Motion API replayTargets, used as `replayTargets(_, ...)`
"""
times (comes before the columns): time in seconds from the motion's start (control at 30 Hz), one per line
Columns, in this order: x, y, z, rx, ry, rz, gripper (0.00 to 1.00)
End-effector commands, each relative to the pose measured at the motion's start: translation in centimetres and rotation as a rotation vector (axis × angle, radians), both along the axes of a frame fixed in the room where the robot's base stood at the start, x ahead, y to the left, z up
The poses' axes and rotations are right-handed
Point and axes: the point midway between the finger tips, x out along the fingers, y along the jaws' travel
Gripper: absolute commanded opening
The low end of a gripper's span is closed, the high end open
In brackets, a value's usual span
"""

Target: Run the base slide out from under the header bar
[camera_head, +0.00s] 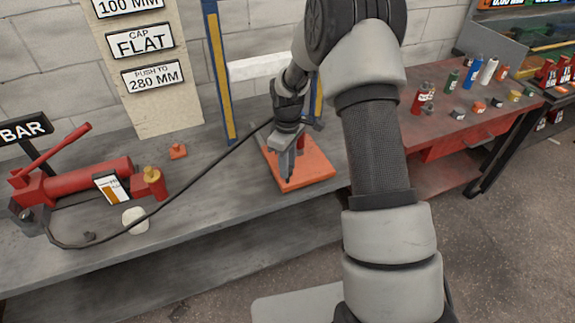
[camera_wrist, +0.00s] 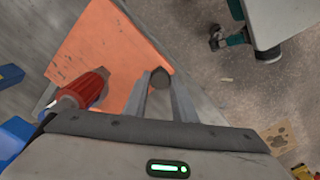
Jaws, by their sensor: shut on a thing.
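The base slide is an orange plate (camera_head: 316,168) lying flat on the bench near its front edge; it fills the upper left of the wrist view (camera_wrist: 100,50). My gripper (camera_head: 287,177) points down at the plate. In the wrist view its fingers (camera_wrist: 163,92) are closed on a small dark knob (camera_wrist: 160,76) by the plate's edge. A red cylinder (camera_wrist: 82,91) stands beside the fingers over the plate. A pale bar (camera_head: 258,66) shows beside a blue and yellow post (camera_head: 220,75); I cannot tell surely whether it is the header bar. My arm hides part of the frame.
A red hand pump (camera_head: 80,180) lies at the left, its black hose (camera_head: 185,187) running across the bench toward the frame. A small orange piece (camera_head: 178,151) sits behind. A side table (camera_head: 440,125) with bottles and cans stands right. Floor lies clear before the bench.

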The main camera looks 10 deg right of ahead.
Motion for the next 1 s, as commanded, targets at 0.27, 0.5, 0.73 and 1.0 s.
replayTargets(0.27, -0.03, -0.02, 0.06, 0.0, 0.001, 0.0, 0.0)
replayTargets(0.5, 0.01, -0.02, 0.07, -0.001, 0.001, 0.0, 0.29)
replayTargets(0.73, 0.03, -0.01, 0.07, -0.001, -0.001, 0.0, 0.43)
replayTargets(1.0, 0.1, -0.01, 1.0, -0.001, -0.002, 0.0, 0.43)
